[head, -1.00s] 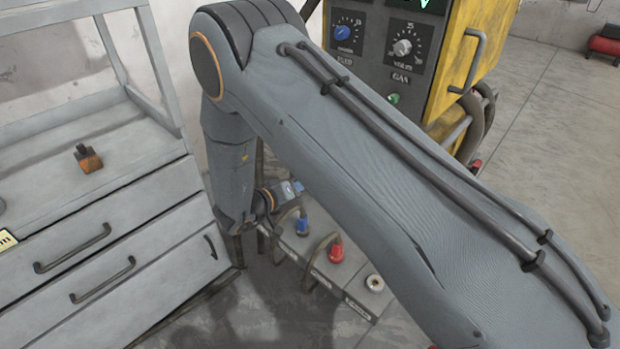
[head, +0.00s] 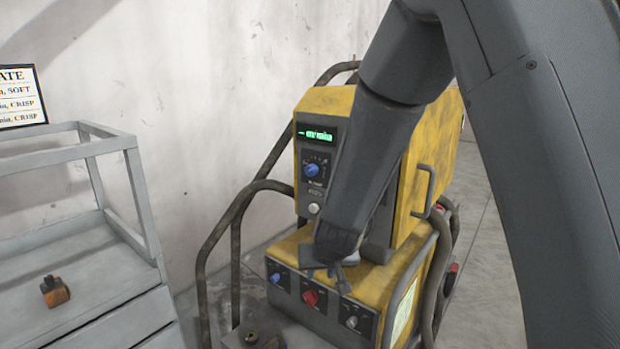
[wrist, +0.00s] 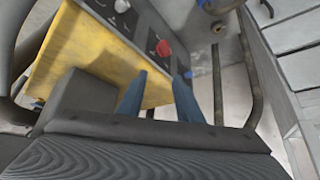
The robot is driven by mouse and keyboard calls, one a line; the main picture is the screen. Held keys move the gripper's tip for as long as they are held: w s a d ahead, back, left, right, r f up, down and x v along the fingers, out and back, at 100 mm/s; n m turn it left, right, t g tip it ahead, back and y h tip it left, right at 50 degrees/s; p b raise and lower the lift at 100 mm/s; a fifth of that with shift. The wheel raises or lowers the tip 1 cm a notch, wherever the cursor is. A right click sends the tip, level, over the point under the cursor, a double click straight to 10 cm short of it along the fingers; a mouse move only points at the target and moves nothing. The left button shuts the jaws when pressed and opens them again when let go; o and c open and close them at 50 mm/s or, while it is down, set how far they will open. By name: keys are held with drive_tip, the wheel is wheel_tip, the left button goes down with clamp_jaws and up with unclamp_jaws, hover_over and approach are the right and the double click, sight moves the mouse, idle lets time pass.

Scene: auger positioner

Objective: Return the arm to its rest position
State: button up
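My arm comes in at the right of the head view and bends down in front of the yellow machine (head: 430,150). My gripper (head: 338,272) hangs low by the machine's lower panel, its fingers mostly hidden and small there. In the wrist view my gripper (wrist: 161,78) shows two blue fingers set apart with nothing between them. The yellow machine (wrist: 85,55) lies beyond and to the left of them. I cannot tell whether the gripper touches the panel.
The lower panel carries a blue knob (head: 276,278), a red knob (head: 310,298) and a grey knob (head: 351,321). Bent metal rails (head: 213,245) stand left of the machine. A grey cabinet (head: 110,318) at left holds a small orange-brown block (head: 55,292).

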drive_tip(key=s+d+r+g, duration=0.2)
drive_tip(key=s+d, duration=0.3)
drive_tip(key=s, duration=0.3)
drive_tip(key=s+d+r+m+g+p, duration=0.1)
drive_tip(key=s+d+r+g, duration=0.1)
drive_tip(key=s+d, duration=0.4)
drive_tip(key=s+d+r+g+h+p, duration=0.1)
drive_tip(key=s+d, duration=0.4)
drive_tip(key=s, duration=0.7)
drive_tip(key=shift+d+r+g, duration=0.25)
drive_tip(key=shift+r+g, duration=0.45)
drive_tip(key=shift+g, duration=0.3)
drive_tip(key=shift+s, duration=0.1)
